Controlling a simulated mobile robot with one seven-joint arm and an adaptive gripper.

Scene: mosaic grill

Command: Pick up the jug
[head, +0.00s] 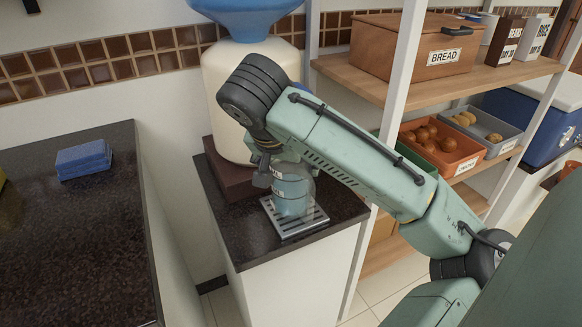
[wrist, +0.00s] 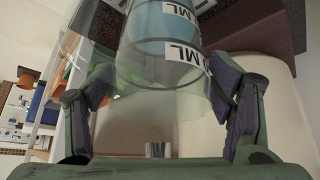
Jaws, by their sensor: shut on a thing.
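In the wrist view the jug (wrist: 160,55) shows white labels reading "ML". In the head view my wrist covers the jug's upper part, and the fingers are mostly hidden. I cannot tell whether the jug's base touches the tray.
A large cream dispenser (head: 225,80) with a blue top stands right behind the jug. A shelf (head: 370,80) with a bread box (head: 405,45) and food bins stands at right.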

